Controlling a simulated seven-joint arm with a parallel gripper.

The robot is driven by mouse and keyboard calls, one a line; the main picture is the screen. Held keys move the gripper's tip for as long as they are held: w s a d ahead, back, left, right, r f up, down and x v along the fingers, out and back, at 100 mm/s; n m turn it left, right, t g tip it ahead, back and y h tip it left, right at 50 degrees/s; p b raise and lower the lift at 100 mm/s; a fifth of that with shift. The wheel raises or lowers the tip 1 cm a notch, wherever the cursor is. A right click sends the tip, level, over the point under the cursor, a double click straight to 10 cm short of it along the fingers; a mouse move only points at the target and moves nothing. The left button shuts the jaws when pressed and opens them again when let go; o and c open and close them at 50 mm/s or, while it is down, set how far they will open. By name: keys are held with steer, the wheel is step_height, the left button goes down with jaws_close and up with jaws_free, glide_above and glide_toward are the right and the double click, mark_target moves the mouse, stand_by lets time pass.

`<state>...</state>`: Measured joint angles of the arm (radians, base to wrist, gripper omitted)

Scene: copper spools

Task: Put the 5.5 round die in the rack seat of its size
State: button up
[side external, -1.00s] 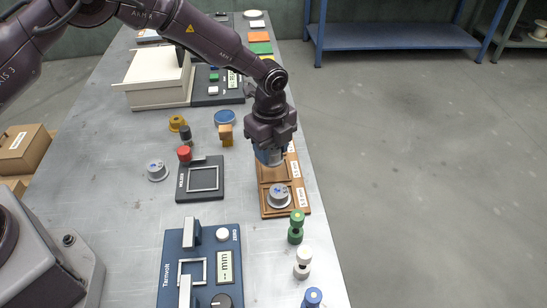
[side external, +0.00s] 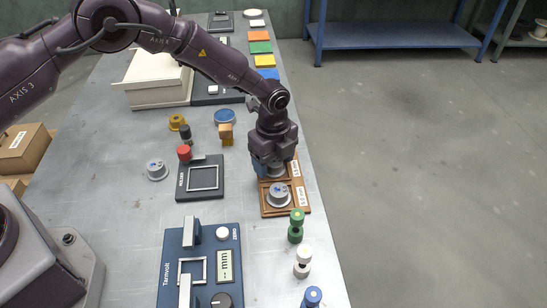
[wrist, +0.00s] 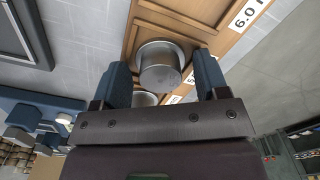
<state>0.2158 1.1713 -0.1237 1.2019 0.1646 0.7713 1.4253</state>
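The wooden rack (side external: 266,207) lies along the table's right edge, with white size labels. Another grey die (wrist: 160,68) stands over the rack between my gripper's blue fingers in the wrist view, with narrow gaps at both sides. Its seat is largely hidden beneath it. My gripper (side external: 270,170) is open, low over the rack behind the near die. A third grey die (side external: 157,170) stands on the table at left.
A dark square-framed fixture (side external: 203,178) lies left of the rack, and the blue Tarmvolt gauge (side external: 200,268) is in front. Green (side external: 296,226), white (side external: 303,262) and blue (side external: 312,298) spool-shaped pieces line the right edge. Bare table lies around the loose die.

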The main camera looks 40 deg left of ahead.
steer(key=shift+r, duration=0.1)
step_height(320, 180, up, 13)
step_height(320, 180, up, 8)
steer(key=n+t, duration=0.1)
steer(key=n, duration=0.2)
glide_above(273, 161)
steer(key=s+a, duration=0.2)
steer(key=a, duration=0.1)
steer(key=s+a+r+n+t, duration=0.2)
steer(key=s+a+r+n, duration=0.35)
steer(key=s+r, duration=0.35)
steer(key=s+a+r+n+t, duration=0.1)
steer(key=s+a+n, duration=0.2)
steer(key=s+n, duration=0.3)
steer(key=s+a+r+n+t, duration=0.1)
steer(key=s+n, duration=0.5)
steer(key=s, duration=0.6)
steer(key=shift+s+a+r+t, duration=0.35)
steer(key=shift+a+r, duration=0.25)
steer(key=shift+a, duration=0.5)
